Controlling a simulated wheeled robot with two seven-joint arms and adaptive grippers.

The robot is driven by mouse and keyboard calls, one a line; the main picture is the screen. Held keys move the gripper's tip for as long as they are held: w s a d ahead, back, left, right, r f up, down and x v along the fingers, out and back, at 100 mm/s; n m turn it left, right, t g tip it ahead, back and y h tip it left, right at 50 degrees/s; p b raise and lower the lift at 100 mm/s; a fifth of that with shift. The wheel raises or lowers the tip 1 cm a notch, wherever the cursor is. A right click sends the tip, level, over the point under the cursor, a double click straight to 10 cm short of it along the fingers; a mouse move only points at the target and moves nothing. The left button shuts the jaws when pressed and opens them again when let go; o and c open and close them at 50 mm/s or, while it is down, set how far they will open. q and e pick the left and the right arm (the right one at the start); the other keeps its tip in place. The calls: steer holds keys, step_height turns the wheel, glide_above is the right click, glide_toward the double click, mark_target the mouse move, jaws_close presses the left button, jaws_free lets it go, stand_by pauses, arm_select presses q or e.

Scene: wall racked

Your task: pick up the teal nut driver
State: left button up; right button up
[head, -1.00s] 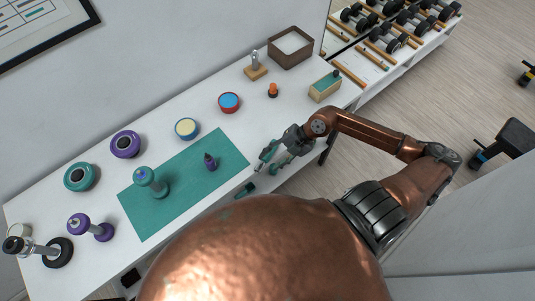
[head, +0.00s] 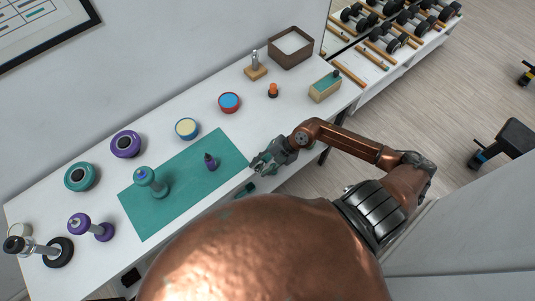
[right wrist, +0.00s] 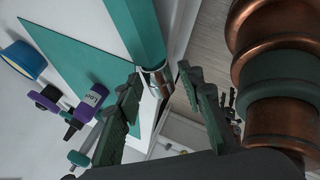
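The teal nut driver (right wrist: 140,28) shows large in the right wrist view as a teal handle with a metal collar at its lower end. In the head view, a dark teal piece (head: 245,190) at the table's front edge looks like part of it; my body hides what lies below. My right gripper (head: 262,168) is over the front edge, close to that piece. In the right wrist view its two fingers (right wrist: 162,100) stand apart, with the metal collar appearing between their tips. I see no contact. My left gripper is not in view.
Round tins, including a yellow-topped one (head: 187,128), line the back. A wooden-sided box (head: 325,87) is at right.

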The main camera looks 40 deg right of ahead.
jaws_close()
steer(key=shift+r, duration=0.15)
stand_by(0.4)
steer(key=shift+r, duration=0.25)
step_height(320, 180, up, 2)
steer(key=shift+r, duration=0.1)
steer(key=s+a+r, duration=0.3)
steer(key=s+r, duration=0.7)
steer(key=s, duration=0.3)
steer(key=shift+s+a, duration=0.15)
steer(key=shift+s, duration=0.15)
